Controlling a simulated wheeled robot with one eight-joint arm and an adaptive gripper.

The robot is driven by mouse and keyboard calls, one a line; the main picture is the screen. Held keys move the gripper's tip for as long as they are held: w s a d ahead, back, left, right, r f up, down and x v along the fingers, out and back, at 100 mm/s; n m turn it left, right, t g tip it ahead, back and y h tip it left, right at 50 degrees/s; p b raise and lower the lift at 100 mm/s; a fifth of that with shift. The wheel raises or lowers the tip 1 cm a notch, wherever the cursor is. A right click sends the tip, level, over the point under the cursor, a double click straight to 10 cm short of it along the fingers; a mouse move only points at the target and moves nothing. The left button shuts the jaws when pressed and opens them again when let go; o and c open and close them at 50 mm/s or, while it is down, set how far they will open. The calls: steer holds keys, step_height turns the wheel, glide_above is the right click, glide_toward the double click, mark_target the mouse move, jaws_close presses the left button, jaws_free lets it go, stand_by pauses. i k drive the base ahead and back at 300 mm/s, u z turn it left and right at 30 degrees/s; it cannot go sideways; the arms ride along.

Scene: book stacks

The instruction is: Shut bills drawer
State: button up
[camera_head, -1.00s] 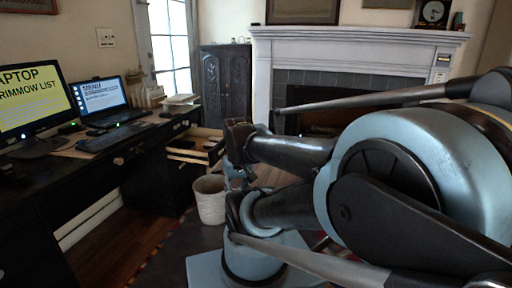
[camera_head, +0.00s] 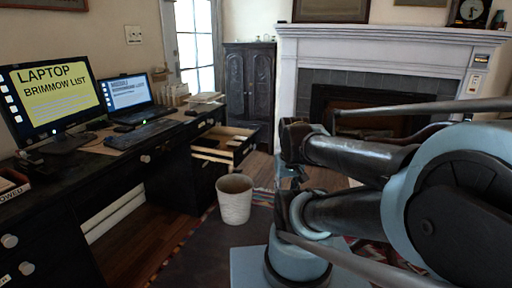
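A wooden drawer (camera_head: 241,136) with a dark front stands pulled out from the far end of the black desk (camera_head: 170,160). Its pale inside shows from above. I can read no label on it, so I cannot tell whether it is the bills drawer. My folded arm fills the right side of the view, in front of and to the right of the open drawer. I can make out no gripper fingers in the head view.
A white wastebasket (camera_head: 234,201) stands on the floor just in front of the open drawer. A monitor (camera_head: 55,95) and a laptop (camera_head: 127,94) stand on the desk. A dark cabinet (camera_head: 249,90) and a white fireplace (camera_head: 390,45) are behind. Dark floor lies before the desk.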

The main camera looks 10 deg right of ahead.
mark_target(223, 133)
steer(key=i, duration=0.95)
steer(key=u, duration=0.05)
